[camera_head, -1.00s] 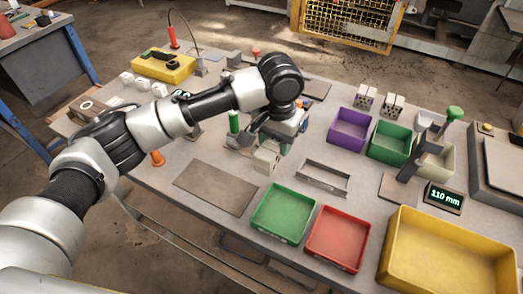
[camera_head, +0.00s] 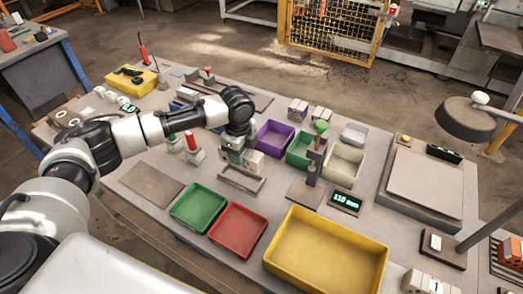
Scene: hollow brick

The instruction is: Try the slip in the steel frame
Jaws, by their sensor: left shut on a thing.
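My left gripper (camera_head: 237,158) reaches in from the left and points down over the steel frame. It is shut on a pale grey-white slip (camera_head: 254,163), partly hidden by the fingers. The steel frame (camera_head: 240,184) is a shallow grey rectangle lying on the bench behind the green and red trays. The slip is at or just above the frame's far side; I cannot tell whether it touches it. My right gripper is not in view.
A green tray (camera_head: 198,207), a red tray (camera_head: 237,231) and a large yellow tray (camera_head: 325,245) line the front. Purple (camera_head: 273,136), green and cream bins stand behind right. A display (camera_head: 345,201) reads 110 mm. Red- and green-topped items (camera_head: 190,143) stand left of the gripper.

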